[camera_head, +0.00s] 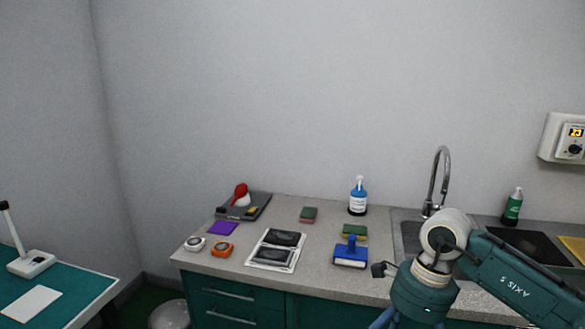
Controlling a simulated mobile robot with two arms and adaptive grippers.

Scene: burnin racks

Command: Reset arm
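My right arm comes in from the lower right in the head view and bends down in front of the counter near the sink. At its lower end, blue parts that look like the top of my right gripper (411,322) are cut off by the bottom edge. Its fingertips are out of the picture, so I cannot see whether it is open or holds anything. My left arm and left gripper are not in view.
The counter (325,220) holds a blue-handled brush (350,253), sponges (308,214), a tray (257,204), a white panel (254,263) and a blue bottle (358,198). A faucet (438,180) and sink (408,228) stand behind my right arm. A green-topped table (75,290) is at left.

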